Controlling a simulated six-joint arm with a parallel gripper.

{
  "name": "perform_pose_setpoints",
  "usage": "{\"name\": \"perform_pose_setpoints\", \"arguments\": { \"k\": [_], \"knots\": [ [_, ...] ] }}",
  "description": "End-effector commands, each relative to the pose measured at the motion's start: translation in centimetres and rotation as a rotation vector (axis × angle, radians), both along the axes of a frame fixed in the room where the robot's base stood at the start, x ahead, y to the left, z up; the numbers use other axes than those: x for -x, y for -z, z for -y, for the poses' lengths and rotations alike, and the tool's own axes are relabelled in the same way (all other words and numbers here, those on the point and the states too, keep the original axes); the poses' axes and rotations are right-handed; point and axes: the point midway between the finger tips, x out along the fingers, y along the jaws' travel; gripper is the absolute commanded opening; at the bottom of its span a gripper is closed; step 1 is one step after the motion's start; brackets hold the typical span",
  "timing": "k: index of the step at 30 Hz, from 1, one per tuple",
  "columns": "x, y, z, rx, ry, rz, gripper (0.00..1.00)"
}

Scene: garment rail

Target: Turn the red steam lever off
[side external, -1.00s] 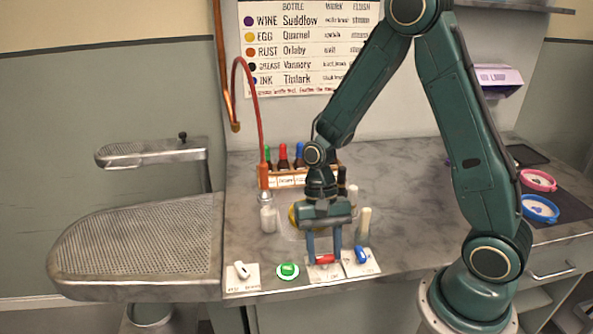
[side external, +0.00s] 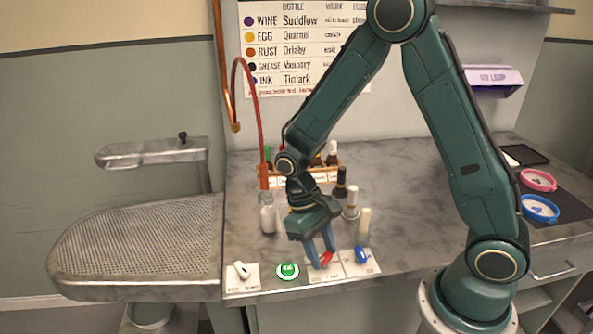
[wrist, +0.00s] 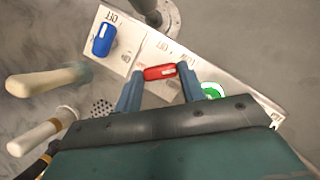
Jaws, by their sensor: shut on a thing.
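The red steam lever (side external: 327,259) sits on a white labelled plate at the counter's front edge. In the side view it lies at a slant. My gripper (side external: 321,262) points down with its two blue fingers on either side of the lever. In the wrist view the red lever (wrist: 160,72) spans the gap between the fingertips, and my gripper (wrist: 160,77) is shut on it. Print, including "OFF", shows on the plate, but which mark the lever points at cannot be told.
A blue lever (side external: 361,255) is close on the right, a green button (side external: 288,271) close on the left, and a white lever (side external: 241,270) further left. Bottles and brushes (side external: 364,225) stand behind. A perforated board (side external: 140,245) is at the left.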

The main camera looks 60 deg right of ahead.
Motion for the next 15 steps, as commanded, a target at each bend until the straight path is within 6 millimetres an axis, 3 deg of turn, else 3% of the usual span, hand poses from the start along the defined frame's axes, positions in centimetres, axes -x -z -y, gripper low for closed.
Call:
{"name": "perform_pose_setpoints", "arguments": {
  "k": [15],
  "knots": [
    [0.04, -0.05, -0.57, 0.001, -0.493, 0.002, 0.17]
  ]
}}
